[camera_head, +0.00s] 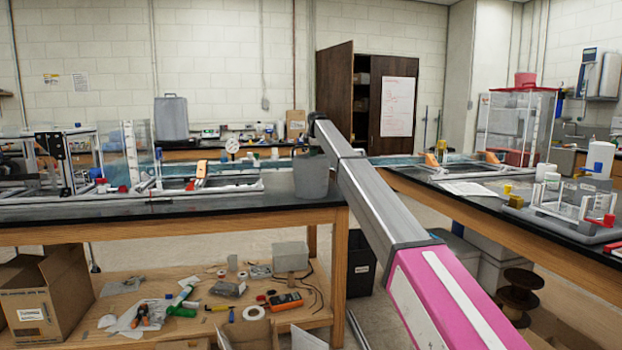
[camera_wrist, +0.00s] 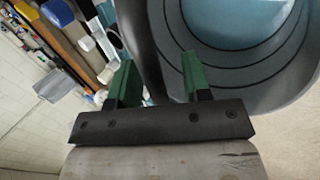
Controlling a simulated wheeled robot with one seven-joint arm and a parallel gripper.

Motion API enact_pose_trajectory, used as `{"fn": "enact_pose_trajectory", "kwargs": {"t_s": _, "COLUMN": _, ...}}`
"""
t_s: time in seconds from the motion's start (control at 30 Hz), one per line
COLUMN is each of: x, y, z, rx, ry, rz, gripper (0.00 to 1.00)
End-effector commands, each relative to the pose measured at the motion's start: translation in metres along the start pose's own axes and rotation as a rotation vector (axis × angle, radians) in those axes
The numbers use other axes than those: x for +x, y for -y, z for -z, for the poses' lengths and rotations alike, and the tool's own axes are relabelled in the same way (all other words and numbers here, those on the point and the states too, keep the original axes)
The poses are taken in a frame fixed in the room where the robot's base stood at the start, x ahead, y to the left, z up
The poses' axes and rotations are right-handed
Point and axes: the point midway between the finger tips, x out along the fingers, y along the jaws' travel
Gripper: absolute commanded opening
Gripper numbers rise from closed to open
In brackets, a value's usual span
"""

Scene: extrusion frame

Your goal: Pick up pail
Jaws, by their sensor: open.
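The grey pail (camera_head: 311,180) stands upright near the right end of the black bench top in the head view. In the wrist view the pail (camera_wrist: 290,55) fills the upper right, seen from above, with ringed grey inner walls and a pale blue inside. My gripper (camera_wrist: 156,78) has two green fingers spread apart. A dark grey strip of the pail's rim or wall passes between them, with one finger on each side. I cannot tell whether either finger touches it. In the head view my arm reaches over to the pail, and the fingers are too small to make out.
The left bench (camera_head: 180,209) carries framed rigs and a white-faced dial gauge (camera_head: 232,146) left of the pail. A lower wooden shelf (camera_head: 150,290) holds tools and a cardboard box (camera_head: 45,295). Another bench (camera_head: 470,205) stands right, with floor between.

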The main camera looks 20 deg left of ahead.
Motion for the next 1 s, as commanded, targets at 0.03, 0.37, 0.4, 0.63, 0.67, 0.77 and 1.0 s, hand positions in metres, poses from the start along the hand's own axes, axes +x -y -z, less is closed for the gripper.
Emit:
{"fn": "enact_pose_trajectory", "kwargs": {"t_s": 0.03, "x": 0.0027, "y": -0.0003, "z": 0.0000, "rx": 0.000, "ry": 0.000, "rz": 0.000, "gripper": 0.44}}
{"fn": "enact_pose_trajectory", "kwargs": {"t_s": 0.37, "x": 0.0028, "y": 0.0001, "z": 0.0000, "rx": 0.000, "ry": 0.000, "rz": 0.000, "gripper": 0.00}}
{"fn": "enact_pose_trajectory", "kwargs": {"t_s": 0.4, "x": 0.0028, "y": 0.0002, "z": 0.0000, "rx": 0.000, "ry": 0.000, "rz": 0.000, "gripper": 0.00}}
{"fn": "enact_pose_trajectory", "kwargs": {"t_s": 0.63, "x": 0.0023, "y": -0.0002, "z": -0.0001, "rx": 0.000, "ry": 0.000, "rz": -0.001, "gripper": 0.00}}
{"fn": "enact_pose_trajectory", "kwargs": {"t_s": 0.67, "x": 0.0023, "y": -0.0002, "z": -0.0001, "rx": 0.000, "ry": 0.000, "rz": -0.001, "gripper": 0.00}}
{"fn": "enact_pose_trajectory", "kwargs": {"t_s": 0.77, "x": 0.0021, "y": -0.0003, "z": -0.0001, "rx": 0.000, "ry": 0.000, "rz": -0.001, "gripper": 0.00}}
{"fn": "enact_pose_trajectory", "kwargs": {"t_s": 1.0, "x": -0.0011, "y": -0.0026, "z": -0.0001, "rx": 0.000, "ry": 0.000, "rz": -0.002, "gripper": 0.00}}
